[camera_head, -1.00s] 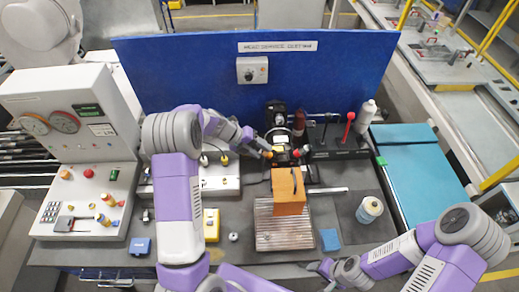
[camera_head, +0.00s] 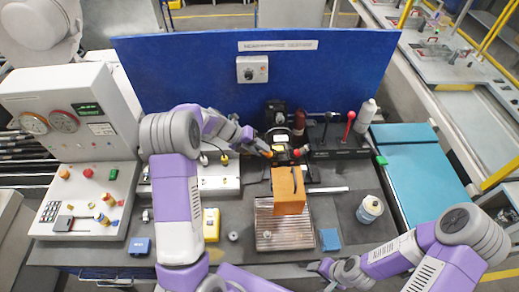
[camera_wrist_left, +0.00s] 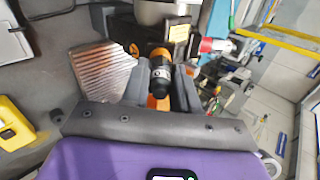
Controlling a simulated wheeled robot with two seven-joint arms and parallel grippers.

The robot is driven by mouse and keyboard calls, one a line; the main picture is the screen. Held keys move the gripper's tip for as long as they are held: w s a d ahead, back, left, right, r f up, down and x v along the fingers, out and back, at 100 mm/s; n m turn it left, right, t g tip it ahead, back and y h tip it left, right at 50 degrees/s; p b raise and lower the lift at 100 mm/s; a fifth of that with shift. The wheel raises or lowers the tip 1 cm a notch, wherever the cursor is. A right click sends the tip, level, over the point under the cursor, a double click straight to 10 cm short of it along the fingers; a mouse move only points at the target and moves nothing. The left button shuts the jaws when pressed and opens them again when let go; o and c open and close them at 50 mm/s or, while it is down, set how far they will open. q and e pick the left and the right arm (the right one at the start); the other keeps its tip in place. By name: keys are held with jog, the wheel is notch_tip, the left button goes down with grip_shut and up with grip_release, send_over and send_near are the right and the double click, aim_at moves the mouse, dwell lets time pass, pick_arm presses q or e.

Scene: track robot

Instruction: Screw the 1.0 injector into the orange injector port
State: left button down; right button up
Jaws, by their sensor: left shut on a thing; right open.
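My left gripper (camera_head: 267,154) reaches from the left to the dark fixture (camera_head: 279,140) at the back of the bench. In the left wrist view my left gripper (camera_wrist_left: 159,88) is shut on a dark injector (camera_wrist_left: 161,74) with a pale ring, held between its grey fingers. Orange parts (camera_wrist_left: 158,52) show just behind the injector and between the fingers. I cannot tell whether they are the port or whether the injector is seated in it. The injector's label is not readable. My right gripper (camera_head: 324,269) is open and empty at the front of the bench, right of centre.
An orange box (camera_head: 288,190) stands on a ridged metal plate (camera_head: 268,236) in front of the fixture. A lever block (camera_head: 340,143), white bottle (camera_head: 369,209), blue block (camera_head: 330,240) and yellow block (camera_head: 211,225) stand around it. A control console (camera_head: 80,215) fills the left.

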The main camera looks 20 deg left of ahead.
pick_arm(q)
jog(key=m+b, duration=0.3)
jog(key=m, duration=0.3)
jog(key=shift+f, duration=0.1)
jog(key=m+b, duration=0.2)
jog(key=m, duration=0.2)
jog(key=shift+m+b, duration=0.4)
jog(key=shift+m, duration=0.1)
jog(key=shift+m+b, duration=0.55)
jog(key=shift+m, duration=0.05)
jog(key=m+b, duration=0.2)
jog(key=shift+m, duration=0.4)
jog(key=m+b, duration=0.4)
jog(key=m, duration=0.1)
jog(key=shift+m, duration=0.4)
jog(key=shift+m+b, duration=0.65)
jog(key=shift+m, duration=0.45)
